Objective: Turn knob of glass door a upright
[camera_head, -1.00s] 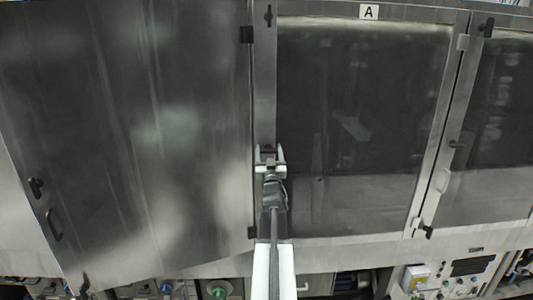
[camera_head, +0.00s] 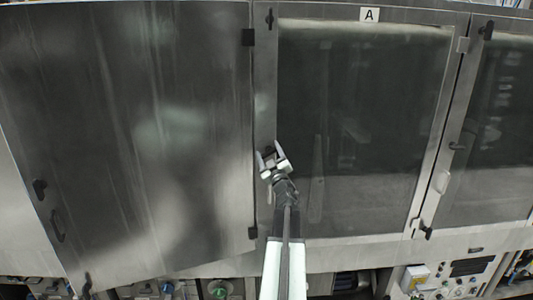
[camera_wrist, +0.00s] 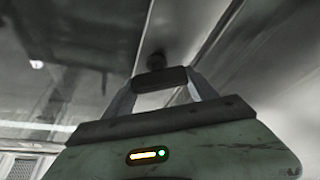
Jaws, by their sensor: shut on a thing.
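Glass door A (camera_head: 360,130) is shut, with its label (camera_head: 369,14) above it. My gripper (camera_head: 272,153) is at the left metal frame of this door, a little below mid-height, and leans to the left. In the wrist view its two fingers (camera_wrist: 160,90) are shut on a black knob (camera_wrist: 160,79) with a dark round base behind it. In the head view the gripper mostly hides this knob, so its exact angle is hard to tell there. Another black knob (camera_head: 269,18) sits upright near the top of the same frame.
A large steel panel (camera_head: 120,120) with a handle (camera_head: 57,226) is on the left. Black hinges (camera_head: 248,37) are on its right edge. Another glass door (camera_head: 500,130) is on the right. A control panel (camera_head: 468,268) is at lower right.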

